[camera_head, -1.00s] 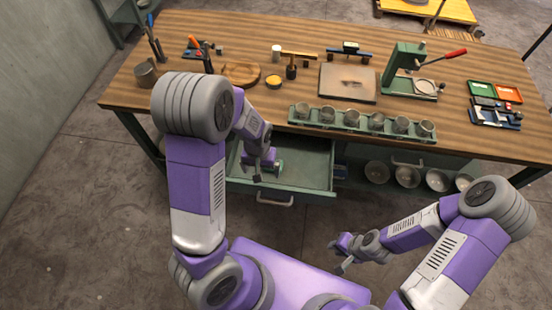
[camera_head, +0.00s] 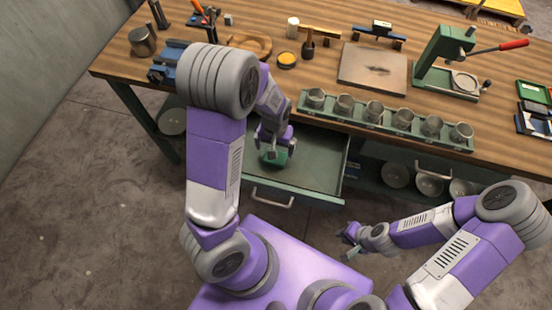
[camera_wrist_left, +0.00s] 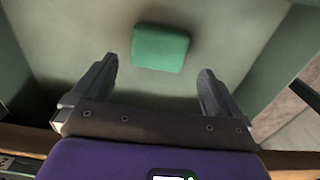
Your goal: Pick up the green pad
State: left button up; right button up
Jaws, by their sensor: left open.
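The green pad (camera_wrist_left: 161,48) lies flat on the floor of the open drawer in the left wrist view. In the head view the pad (camera_head: 273,158) shows partly under my left gripper (camera_head: 274,147). In the left wrist view my left gripper (camera_wrist_left: 157,88) is open, with its fingers apart and the pad just beyond the tips, between their lines. Nothing is between the fingers. My right gripper (camera_head: 349,246) hangs in front of the bench at the right of the drawer, away from the pad; its finger gap is too small to judge.
The drawer (camera_head: 318,165) is pulled out below the wooden bench (camera_head: 210,30), with walls around the left gripper. A green rack (camera_head: 387,124) of several metal cups stands at the bench's front edge above it. A press (camera_head: 445,60) stands at the back right.

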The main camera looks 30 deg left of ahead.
pick_arm(q)
jog(key=f, duration=0.1)
jog(key=f+b, duration=0.1)
jog(key=f, duration=0.3)
jog(key=shift+s+d+b, duration=0.2)
jog(key=shift+s+b, duration=0.1)
jog(key=shift+b, duration=0.1)
jog(key=shift+f, duration=0.3)
jog(key=c, duration=1)
